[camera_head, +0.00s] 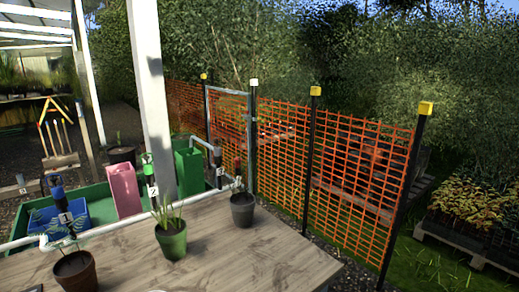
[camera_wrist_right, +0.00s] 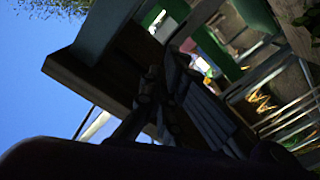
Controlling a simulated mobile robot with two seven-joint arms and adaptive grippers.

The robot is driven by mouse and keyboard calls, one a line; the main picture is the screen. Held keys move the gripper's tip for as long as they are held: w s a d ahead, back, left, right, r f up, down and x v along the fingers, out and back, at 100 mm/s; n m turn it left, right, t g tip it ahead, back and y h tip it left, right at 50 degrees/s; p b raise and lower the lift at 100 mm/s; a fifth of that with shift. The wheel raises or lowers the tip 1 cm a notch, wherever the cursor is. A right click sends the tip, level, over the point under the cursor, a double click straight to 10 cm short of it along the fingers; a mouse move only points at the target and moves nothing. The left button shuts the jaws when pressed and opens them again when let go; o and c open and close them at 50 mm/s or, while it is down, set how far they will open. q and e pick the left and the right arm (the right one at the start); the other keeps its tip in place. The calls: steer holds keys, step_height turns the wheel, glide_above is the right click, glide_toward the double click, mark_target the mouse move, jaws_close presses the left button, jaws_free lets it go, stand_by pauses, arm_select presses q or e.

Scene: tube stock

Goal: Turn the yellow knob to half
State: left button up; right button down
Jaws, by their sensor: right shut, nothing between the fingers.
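I cannot make out a yellow knob in either view. In the head view, numbered valves stand on white pipe behind the table: one with a blue top (camera_head: 57,192) at number 1, one with a green top (camera_head: 148,164) at number 2, and one with a red top (camera_head: 238,166) at the right. My right gripper (camera_wrist_right: 160,105) shows dark and dim in its own wrist view, shut and empty. Neither gripper shows in the head view.
A wooden table (camera_head: 215,262) bears several plant pots, including a green pot (camera_head: 172,241) and a dark grey pot (camera_head: 243,209). Behind it are a pink container (camera_head: 124,190) and a white post (camera_head: 152,90). Orange mesh fencing (camera_head: 350,170) has yellow-capped posts.

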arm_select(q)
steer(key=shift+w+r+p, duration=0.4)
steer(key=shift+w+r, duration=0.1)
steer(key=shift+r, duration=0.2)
arm_select(e)
steer(key=shift+v, duration=2.65)
arm_select(q)
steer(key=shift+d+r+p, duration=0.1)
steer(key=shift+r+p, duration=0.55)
steer(key=shift+p, duration=0.1)
arm_select(e)
steer(key=w+a+r+n, duration=0.2)
steer(key=w+r+n, duration=0.2)
steer(key=n, duration=0.8)
steer(key=shift+w, duration=0.9)
